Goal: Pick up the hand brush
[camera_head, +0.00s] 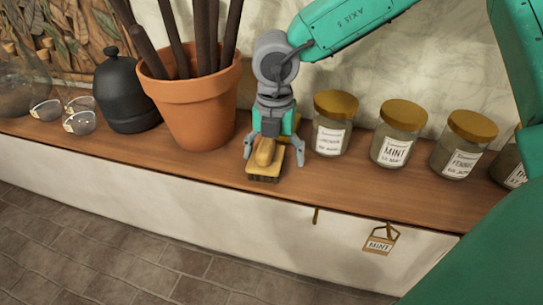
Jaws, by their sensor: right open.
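The hand brush (264,160) lies on the wooden shelf, a yellow-tan block with a rounded top and dark bristles at its front edge. My right gripper (272,155) points down over it, with its two grey fingers spread, one to the left and one to the right of the brush. The fingers look apart from the brush sides. The back of the brush is hidden by the gripper. My left gripper does not show.
A terracotta pot (196,110) with dark rods stands left of the gripper, beside a black vessel (125,92). Several lidded jars, the nearest a gold-lidded jar (334,113), line the shelf (215,166) to the right.

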